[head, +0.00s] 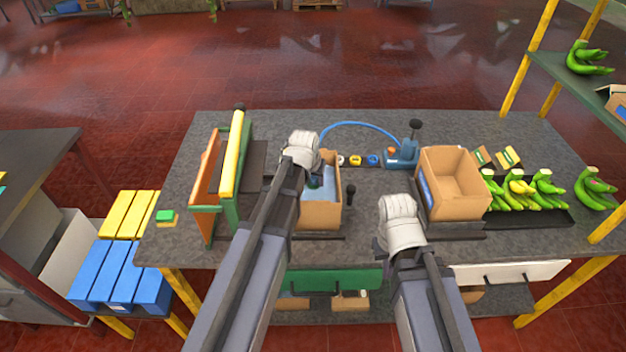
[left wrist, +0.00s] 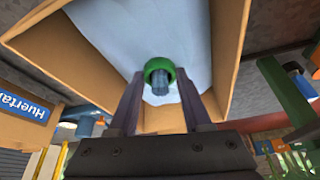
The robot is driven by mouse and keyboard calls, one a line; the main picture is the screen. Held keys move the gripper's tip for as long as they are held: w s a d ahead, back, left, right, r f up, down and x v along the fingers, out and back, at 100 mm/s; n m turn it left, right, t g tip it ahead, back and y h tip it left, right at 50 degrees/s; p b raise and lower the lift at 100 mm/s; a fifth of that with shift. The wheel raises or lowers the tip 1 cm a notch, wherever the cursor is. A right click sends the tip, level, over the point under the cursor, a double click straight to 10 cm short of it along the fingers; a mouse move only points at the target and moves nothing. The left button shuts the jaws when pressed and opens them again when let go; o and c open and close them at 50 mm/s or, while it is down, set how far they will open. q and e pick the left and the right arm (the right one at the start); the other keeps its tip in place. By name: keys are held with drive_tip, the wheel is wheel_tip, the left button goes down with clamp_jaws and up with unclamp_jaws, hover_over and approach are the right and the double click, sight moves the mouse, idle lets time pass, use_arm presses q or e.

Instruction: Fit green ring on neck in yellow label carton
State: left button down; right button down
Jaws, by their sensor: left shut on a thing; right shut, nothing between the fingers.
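My left gripper (left wrist: 158,78) is shut on a green ring (left wrist: 159,66) inside an open carton (head: 321,215) lined with a light blue bag (left wrist: 120,30). A bluish neck (left wrist: 160,90) shows at the ring's opening in the left wrist view; I cannot tell whether the ring is fully around it. In the head view the ring (head: 313,181) is small and partly covered by my arm. No yellow label is visible on this carton. My right gripper (head: 399,210) is shut and empty over the table's front; its fingers are mostly hidden.
A second open carton (head: 455,180) stands to the right, beside green bananas (head: 522,190). A green and yellow frame (head: 228,175) stands left of the lined carton. A blue tool (head: 402,155) with a hose and a dark-handled tool (head: 351,193) are nearby.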

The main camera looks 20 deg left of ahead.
use_arm(q)
unclamp_jaws()
idle(0.5)
drive_tip(key=shift+r+p, duration=0.25)
drive_tip(key=shift+p, duration=0.05)
idle(0.4)
drive_tip(key=shift+r+p, duration=1.2)
drive_tip(key=shift+r, duration=0.15)
wheel_tip(320, 180, up, 8)
drive_tip(key=p, duration=0.8)
drive_tip(key=shift+r+p, duration=0.2)
drive_tip(key=shift+p, duration=0.1)
